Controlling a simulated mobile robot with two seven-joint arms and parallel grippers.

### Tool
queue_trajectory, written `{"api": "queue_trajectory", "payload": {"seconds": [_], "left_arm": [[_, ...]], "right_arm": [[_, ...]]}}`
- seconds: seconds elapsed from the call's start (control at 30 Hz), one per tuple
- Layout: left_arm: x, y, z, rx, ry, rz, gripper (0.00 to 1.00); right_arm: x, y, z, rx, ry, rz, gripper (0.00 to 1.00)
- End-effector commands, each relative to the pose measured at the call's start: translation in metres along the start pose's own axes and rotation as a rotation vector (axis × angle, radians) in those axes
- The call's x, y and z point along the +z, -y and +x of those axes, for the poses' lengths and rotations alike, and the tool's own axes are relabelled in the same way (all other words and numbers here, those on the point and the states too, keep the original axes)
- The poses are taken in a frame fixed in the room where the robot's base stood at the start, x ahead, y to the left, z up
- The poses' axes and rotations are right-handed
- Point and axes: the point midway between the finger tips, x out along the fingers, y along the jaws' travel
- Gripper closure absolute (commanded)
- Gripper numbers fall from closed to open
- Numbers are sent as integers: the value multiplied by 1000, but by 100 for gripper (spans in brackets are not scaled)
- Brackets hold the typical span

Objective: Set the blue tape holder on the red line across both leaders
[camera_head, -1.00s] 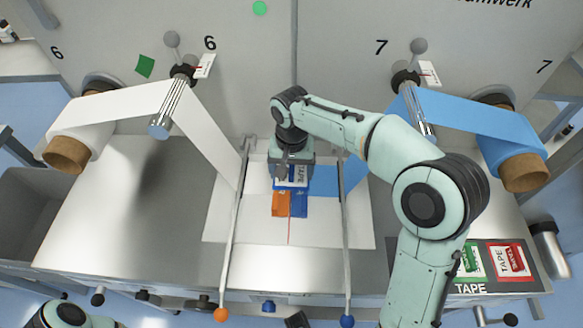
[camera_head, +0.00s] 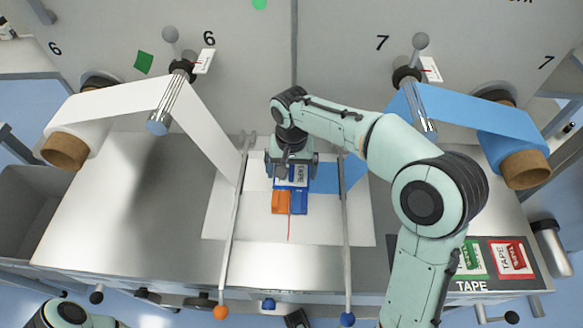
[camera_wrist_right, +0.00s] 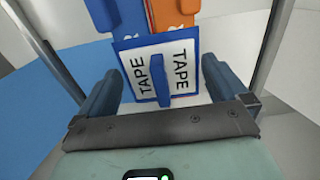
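The blue tape holder (camera_head: 291,177), with white TAPE labels, lies on the white sheet between the two rods. In the right wrist view the holder (camera_wrist_right: 183,68) shows its upright blue fin. My right gripper (camera_head: 292,168) is above it; in the wrist view its fingers (camera_wrist_right: 160,88) are spread on either side of the fin, with gaps. The white leader (camera_head: 211,128) and blue leader (camera_head: 352,172) come down from both sides. The red line (camera_head: 289,230) shows only in front; under the holder it is hidden. My left gripper is out of view.
An orange block (camera_head: 281,203) and a blue block (camera_head: 299,203) lie side by side before the holder. Rods (camera_head: 232,245) and (camera_head: 346,245) flank it. A dark tray (camera_head: 512,281) with green and red tape pieces is at right. The left tabletop is clear.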

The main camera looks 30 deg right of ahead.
Motion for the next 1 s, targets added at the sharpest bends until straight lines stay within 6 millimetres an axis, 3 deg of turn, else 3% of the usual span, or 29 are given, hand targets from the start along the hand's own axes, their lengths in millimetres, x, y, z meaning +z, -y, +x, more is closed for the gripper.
{"api": "queue_trajectory", "payload": {"seconds": [0.23,0.7,1.0], "left_arm": [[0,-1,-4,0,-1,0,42],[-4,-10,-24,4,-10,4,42],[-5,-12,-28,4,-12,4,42]], "right_arm": [[-1,0,-18,-2,-3,0,0],[0,1,-117,-2,-3,-1,0],[0,0,-134,-1,-1,0,0]]}}
